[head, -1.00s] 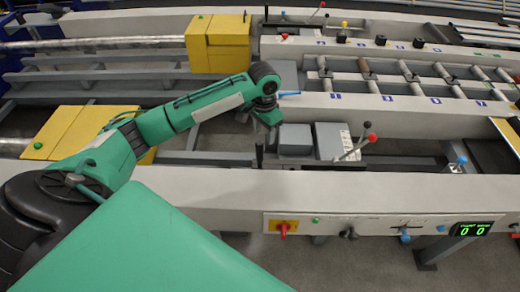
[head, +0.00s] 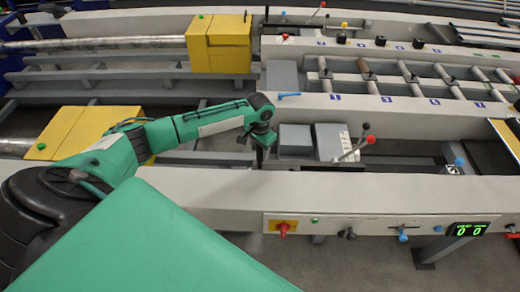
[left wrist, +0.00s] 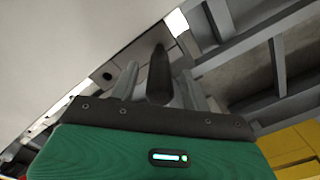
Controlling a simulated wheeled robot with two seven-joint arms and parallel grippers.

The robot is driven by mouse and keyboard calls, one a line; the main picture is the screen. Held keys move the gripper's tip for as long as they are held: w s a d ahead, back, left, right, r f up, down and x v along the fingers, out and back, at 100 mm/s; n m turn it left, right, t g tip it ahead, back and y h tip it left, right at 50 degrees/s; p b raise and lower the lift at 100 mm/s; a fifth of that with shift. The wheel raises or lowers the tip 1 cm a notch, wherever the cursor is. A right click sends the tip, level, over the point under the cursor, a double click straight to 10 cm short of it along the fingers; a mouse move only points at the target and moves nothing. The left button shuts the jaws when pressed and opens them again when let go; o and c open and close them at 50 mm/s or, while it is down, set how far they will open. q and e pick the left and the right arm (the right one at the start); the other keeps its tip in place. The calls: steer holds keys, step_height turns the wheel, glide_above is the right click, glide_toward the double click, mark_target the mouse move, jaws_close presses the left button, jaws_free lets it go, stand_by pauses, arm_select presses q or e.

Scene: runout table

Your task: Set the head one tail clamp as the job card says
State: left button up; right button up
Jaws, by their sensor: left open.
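My left gripper (head: 261,146) is over the inner edge of the near beam, left of a grey clamp-like block. In the left wrist view its two fingers (left wrist: 158,84) are apart, with a dark upright lever (left wrist: 159,72) showing between them. I cannot tell whether they touch it. In the head view the gripper mostly hides this lever. The grey block (head: 328,141) carries a white label and two levers, one with a red ball (head: 370,139), one with a black ball (head: 365,127). I cannot tell which part is the tail clamp. No job card is readable.
The near beam (head: 210,190) carries a red switch (head: 283,228), a blue knob (head: 403,236) and a green display (head: 468,229) reading zeros. Yellow housings (head: 218,43) stand at the left. Rollers (head: 411,75) lie at the right.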

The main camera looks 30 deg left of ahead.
arm_select(q)
steer(key=shift+f, duration=0.6)
jaws_close()
steer(key=w+d, duration=0.2)
steer(key=d, duration=0.2)
steer(key=w+d, duration=0.2)
steer(key=d, duration=0.1)
steer(key=w+d, duration=0.3)
steer(key=d, duration=0.1)
steer(key=shift+w+d+p, duration=0.1)
steer(key=shift+d+p, duration=0.2)
steer(key=shift+d, duration=0.05)
steer(key=shift+w+d, duration=0.4)
steer(key=shift+d, duration=0.2)
steer(key=shift+r, duration=0.1)
steer(key=shift+a, duration=0.1)
jaws_free()
